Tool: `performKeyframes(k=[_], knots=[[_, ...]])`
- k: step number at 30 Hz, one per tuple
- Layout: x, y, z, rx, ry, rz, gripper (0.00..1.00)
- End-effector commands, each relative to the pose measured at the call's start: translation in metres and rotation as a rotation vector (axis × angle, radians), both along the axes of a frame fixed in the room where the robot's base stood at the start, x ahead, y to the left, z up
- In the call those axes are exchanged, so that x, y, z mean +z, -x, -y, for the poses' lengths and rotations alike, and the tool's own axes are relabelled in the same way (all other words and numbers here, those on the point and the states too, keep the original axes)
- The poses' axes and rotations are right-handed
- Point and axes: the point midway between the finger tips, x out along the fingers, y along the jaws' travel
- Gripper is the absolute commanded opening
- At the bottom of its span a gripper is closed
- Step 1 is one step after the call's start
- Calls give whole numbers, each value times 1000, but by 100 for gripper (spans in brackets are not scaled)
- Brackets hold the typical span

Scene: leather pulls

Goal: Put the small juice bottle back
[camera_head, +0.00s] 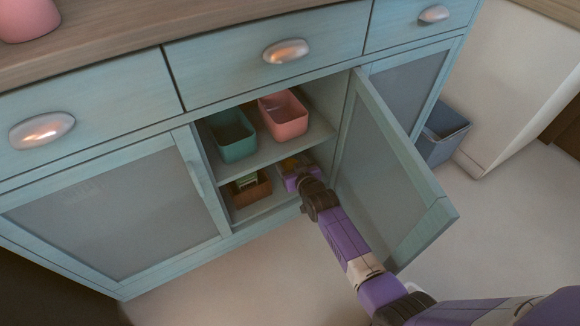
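My gripper (291,167) is at the end of my purple arm, inside the open cabinet (208,170), at the right of its lower compartment. The fingers are small and partly hidden by my wrist, so whether they are open or shut does not show. A yellowish-orange patch shows just beyond the gripper, and I cannot tell what it is. No small juice bottle can be made out. A brown bin (262,188) stands on the lower level, left of the gripper, with pale and green items in it.
On the shelf above stand a green bin (232,136) and a pink bin (284,114). The open cabinet door (385,165) stands close to the right of my arm. A grey-blue bin (440,135) is on the floor at right. The floor in front is clear.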

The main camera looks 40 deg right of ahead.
Motion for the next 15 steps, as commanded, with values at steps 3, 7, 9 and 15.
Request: performKeyframes(k=[3, 7, 9, 15], knots=[[-8, -1, 0, 0, 1, 3, 0], [-6, -1, 0, 0, 2, 4, 0], [-6, -1, 0, 0, 1, 3, 0], [-10, 0, 0, 0, 0, 0, 78]])
